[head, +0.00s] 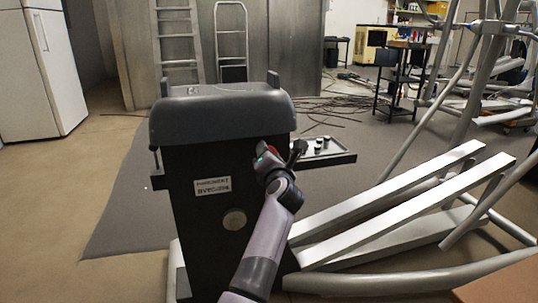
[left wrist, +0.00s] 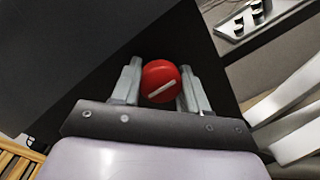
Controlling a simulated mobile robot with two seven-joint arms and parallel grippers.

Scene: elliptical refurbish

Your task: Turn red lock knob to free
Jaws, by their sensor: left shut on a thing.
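The red lock knob (left wrist: 160,81) is round, with a white bar across its face that tilts up to the right. It sits on the dark side of the upright machine housing (head: 200,160), and a bit of its red shows in the head view (head: 271,149). My left gripper (left wrist: 160,84) is shut on the knob, with one grey finger on each side of it. In the head view my left gripper (head: 270,160) is against the housing's upper right part and hides most of the knob. My right gripper is not in view.
A tray (head: 335,158) with several small parts sticks out right of the housing. Long pale rails (head: 390,210) and tubes of the elliptical spread to the right. A white fridge (head: 42,70) and ladders (head: 178,40) stand behind. Open floor lies to the left.

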